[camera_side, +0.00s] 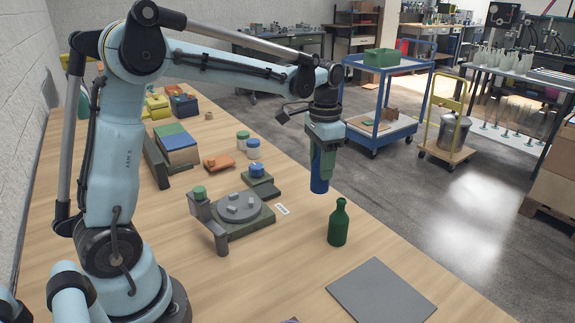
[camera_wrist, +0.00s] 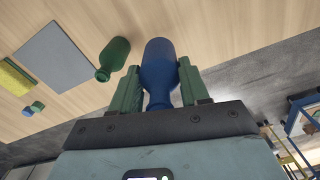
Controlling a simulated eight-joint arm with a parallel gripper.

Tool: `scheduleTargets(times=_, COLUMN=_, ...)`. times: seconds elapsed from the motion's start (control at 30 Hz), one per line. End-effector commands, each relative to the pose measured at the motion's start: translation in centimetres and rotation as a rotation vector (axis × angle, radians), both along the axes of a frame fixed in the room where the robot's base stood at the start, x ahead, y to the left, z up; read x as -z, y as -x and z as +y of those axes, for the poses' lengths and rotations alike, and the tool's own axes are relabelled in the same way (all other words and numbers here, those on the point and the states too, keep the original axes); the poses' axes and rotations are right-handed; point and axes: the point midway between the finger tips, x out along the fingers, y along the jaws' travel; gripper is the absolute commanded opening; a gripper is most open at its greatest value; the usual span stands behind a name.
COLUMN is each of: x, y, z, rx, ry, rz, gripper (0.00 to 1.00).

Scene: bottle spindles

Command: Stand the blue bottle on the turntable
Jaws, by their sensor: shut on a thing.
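My gripper (camera_side: 323,160) is shut on the blue bottle (camera_side: 320,184), which hangs upright, base down, in the air near the table's right edge. In the wrist view the blue bottle (camera_wrist: 159,65) sits between the two green fingers of my gripper (camera_wrist: 159,88), its neck towards the palm. In the side view the fingers hide its upper part. The turntable (camera_side: 236,221) is a round grey disc on a dark green base, left of and below my gripper. Several small light grey blocks show on the disc. The turntable is not in the wrist view.
A green bottle (camera_side: 338,228) stands on the table in front of my gripper, near a flat grey plate (camera_side: 381,292). A post with a green knob (camera_side: 199,192) rises beside the turntable. A blue-topped fixture (camera_side: 257,170) and lidded jars (camera_side: 253,150) stand behind it.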

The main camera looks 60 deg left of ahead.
Motion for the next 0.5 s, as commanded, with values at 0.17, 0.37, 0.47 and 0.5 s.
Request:
scheduleTargets(times=0.17, x=-1.2, y=1.1, z=1.3, rx=-0.011, ry=0.000, rz=0.000, gripper=0.10)
scheduleTargets(times=0.37, x=-1.6, y=6.1, z=6.0, rx=-0.050, ry=0.001, rz=0.001, gripper=0.10)
scheduleTargets(times=0.47, x=-1.5, y=9.2, z=8.1, rx=-0.068, ry=0.002, rz=0.001, gripper=0.10)
scheduleTargets(times=0.5, x=-1.4, y=10.4, z=8.7, rx=-0.075, ry=0.002, rz=0.000, gripper=0.10)
